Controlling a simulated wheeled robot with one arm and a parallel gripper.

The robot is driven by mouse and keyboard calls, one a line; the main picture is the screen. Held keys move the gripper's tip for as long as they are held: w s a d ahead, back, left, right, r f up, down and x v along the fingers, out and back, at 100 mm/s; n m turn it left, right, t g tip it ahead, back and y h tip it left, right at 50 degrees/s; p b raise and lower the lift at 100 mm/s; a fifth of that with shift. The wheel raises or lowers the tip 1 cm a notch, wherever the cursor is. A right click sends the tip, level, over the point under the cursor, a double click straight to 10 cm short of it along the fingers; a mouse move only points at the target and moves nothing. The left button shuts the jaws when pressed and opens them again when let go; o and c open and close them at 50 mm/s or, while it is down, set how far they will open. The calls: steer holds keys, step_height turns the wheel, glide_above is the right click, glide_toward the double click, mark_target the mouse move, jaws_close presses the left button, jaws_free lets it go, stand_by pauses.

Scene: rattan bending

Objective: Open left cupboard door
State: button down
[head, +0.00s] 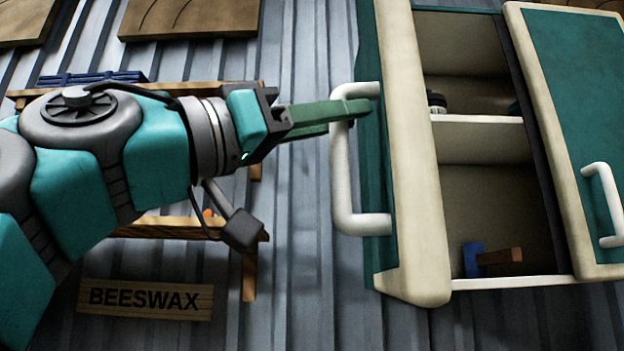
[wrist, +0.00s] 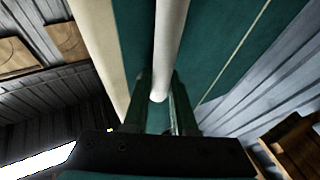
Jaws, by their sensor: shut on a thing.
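The cupboard's left door (head: 418,170) is teal with a thick cream edge and stands swung outward, showing the inside of the cupboard. Its white bar handle (head: 342,185) is on the teal outer face, and it also shows in the wrist view (wrist: 170,40). My gripper (head: 350,108) reaches in from the left, with its green fingers at the upper part of the handle. In the wrist view my gripper (wrist: 160,100) has one finger on each side of the bar, shut on it. The exact contact is partly hidden by the fingers.
The right door (head: 575,120), teal with a cream frame and white handle, is at the right. Inside are a white shelf (head: 480,119), a blue item (head: 472,260) and a dark round item (head: 437,101). A wooden rack and BEESWAX sign (head: 146,298) are at the left wall.

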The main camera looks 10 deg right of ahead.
steer(key=shift+r, duration=0.2)
steer(key=c, duration=0.7)
jaws_free()
steer(key=shift+c, duration=0.2)
steer(key=shift+s, duration=0.1)
steer(key=shift+s+a+f, duration=0.1)
steer(key=shift+a, duration=0.2)
steer(key=v, duration=0.7)
steer(key=shift+w+f, duration=0.25)
steer(key=shift+d, duration=0.1)
